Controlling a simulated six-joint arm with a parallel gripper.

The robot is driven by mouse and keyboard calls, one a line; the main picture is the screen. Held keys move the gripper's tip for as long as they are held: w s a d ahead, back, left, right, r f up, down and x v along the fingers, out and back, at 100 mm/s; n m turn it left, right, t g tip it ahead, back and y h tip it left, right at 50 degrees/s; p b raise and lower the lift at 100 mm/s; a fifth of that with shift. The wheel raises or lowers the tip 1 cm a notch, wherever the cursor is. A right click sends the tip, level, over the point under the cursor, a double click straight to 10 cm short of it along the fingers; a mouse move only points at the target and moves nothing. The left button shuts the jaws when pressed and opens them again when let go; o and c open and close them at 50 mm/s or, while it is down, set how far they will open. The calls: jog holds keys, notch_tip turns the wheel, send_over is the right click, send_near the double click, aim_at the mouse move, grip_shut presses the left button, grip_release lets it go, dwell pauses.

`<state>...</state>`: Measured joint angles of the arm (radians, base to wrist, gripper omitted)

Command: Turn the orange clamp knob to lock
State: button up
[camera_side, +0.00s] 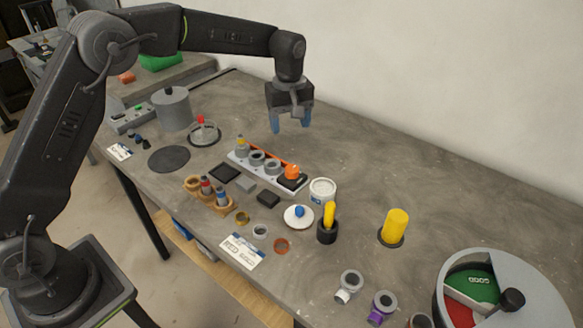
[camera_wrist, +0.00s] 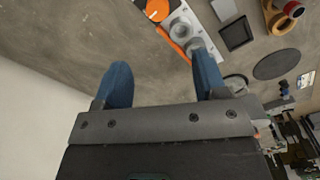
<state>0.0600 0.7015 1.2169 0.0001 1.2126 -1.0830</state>
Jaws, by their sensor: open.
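The orange clamp knob (camera_side: 291,171) sits on a black base at the right end of a pale jig plate (camera_side: 233,158) on the table. In the wrist view the orange knob (camera_wrist: 157,9) is at the top edge, partly cut off. Grey rings (camera_side: 272,167) stand in a row on the plate, with an orange bar (camera_side: 272,155) along its far side. My gripper (camera_side: 291,126) is open and empty, with blue fingers, in the air above and behind the jig. In the wrist view the fingers (camera_wrist: 160,80) are wide apart with bare table between them, and the knob lies beyond their tips.
A white jar (camera_side: 322,190), a black cup with a yellow handle (camera_side: 328,228) and a yellow cylinder (camera_side: 394,227) stand right of the jig. A wooden rack (camera_side: 210,197) with small bottles is in front. The table behind the jig is clear up to the wall.

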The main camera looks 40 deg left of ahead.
aim_at(292, 167)
jog(key=f, duration=1.4)
jog(key=shift+w+f, duration=0.25)
jog(key=shift+f, duration=0.15)
jog(key=c, duration=0.9)
